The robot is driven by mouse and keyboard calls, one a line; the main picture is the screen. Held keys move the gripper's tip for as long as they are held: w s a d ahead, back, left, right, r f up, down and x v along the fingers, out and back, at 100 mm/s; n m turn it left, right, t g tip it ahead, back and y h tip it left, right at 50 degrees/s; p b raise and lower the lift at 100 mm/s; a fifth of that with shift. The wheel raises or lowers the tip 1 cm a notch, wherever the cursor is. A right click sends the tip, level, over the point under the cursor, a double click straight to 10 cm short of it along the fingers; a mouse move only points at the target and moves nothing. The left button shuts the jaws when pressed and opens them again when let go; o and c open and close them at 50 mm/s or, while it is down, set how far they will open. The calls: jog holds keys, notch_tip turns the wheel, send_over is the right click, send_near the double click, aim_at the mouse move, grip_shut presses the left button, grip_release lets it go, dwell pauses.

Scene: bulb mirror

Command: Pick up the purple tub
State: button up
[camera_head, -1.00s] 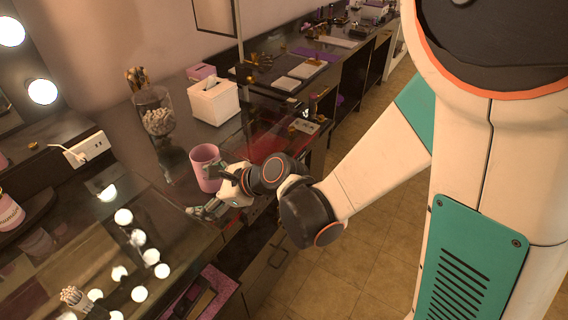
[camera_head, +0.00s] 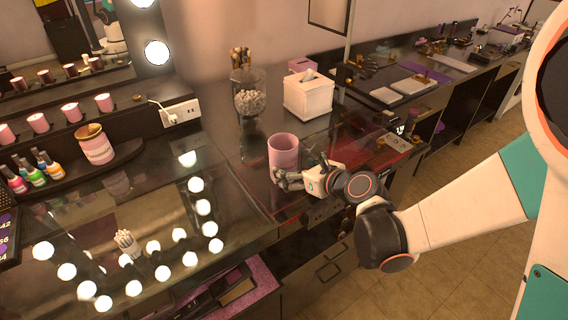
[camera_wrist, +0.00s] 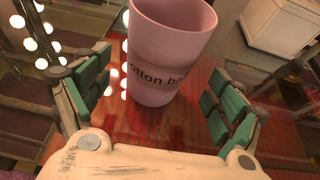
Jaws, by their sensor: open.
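The purple tub (camera_head: 283,155) is a pinkish-purple, open-topped cup standing upright on the dark counter. My gripper (camera_head: 287,180) is low at the tub's near side in the head view. In the wrist view my gripper (camera_wrist: 160,95) is open, with one green-padded finger to the left of the tub and one to the right. The tub's base is between or just beyond the fingertips. I see gaps on both sides and no clear contact.
A white tissue box (camera_head: 308,97) and a glass jar (camera_head: 249,98) stand behind the tub. A mirror-like glass top (camera_head: 150,215) reflecting bulbs lies to the left. A power strip (camera_head: 181,112) and a round pink pot (camera_head: 97,148) are farther left. A reddish surface lies under the tub.

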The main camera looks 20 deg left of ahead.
aim_at(283, 147)
jog(key=b+x, duration=0.1)
jog(key=x, duration=0.4)
jog(key=shift+a+r+b, duration=0.1)
jog(key=shift+a+b, duration=0.05)
jog(key=shift+b, duration=0.2)
jog(key=c, duration=1.2)
